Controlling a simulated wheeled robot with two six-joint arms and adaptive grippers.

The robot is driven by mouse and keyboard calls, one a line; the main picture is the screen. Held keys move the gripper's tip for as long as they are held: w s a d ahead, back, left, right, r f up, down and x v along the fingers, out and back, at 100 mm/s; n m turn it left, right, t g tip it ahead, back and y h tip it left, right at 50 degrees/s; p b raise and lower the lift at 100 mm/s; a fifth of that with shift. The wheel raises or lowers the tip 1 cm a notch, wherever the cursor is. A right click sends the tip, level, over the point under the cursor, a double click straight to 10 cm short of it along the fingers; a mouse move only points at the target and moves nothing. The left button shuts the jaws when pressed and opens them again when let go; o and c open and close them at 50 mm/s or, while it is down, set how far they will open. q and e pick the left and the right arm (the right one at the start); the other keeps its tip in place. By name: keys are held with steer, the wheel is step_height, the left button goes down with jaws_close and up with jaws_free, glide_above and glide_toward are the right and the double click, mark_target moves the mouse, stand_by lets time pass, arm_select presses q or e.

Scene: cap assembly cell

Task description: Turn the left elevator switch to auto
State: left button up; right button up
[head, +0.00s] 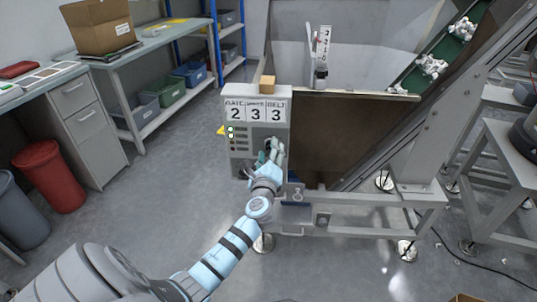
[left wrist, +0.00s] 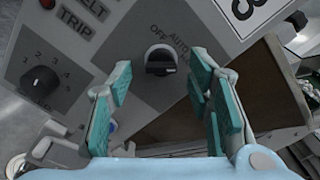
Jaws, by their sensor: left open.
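The elevator control box (head: 240,104) stands on the machine frame, with a display reading 2, 3, 3 in the head view. In the left wrist view, the black rotary switch (left wrist: 160,62) sits on a dark panel with the labels OFF and AUTO above it. Its grip bar lies roughly level in the picture; which label it points to is hard to tell. My left gripper (left wrist: 155,95) is open, its teal-padded fingers on either side of the switch and apart from it. In the head view my left gripper (head: 271,152) is in front of the box and hides part of its face.
A second black knob (left wrist: 40,80) with a numbered scale is on the same panel, near a TRIP label. A small tan block (head: 267,84) sits on the box. The conveyor (head: 440,60) rises at the right. A red bin (head: 50,176) stands at the left.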

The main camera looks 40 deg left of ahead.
arm_select(q)
steer(key=shift+w+a, duration=0.15)
steer(key=shift+w, duration=0.1)
steer(key=shift+c, duration=0.5)
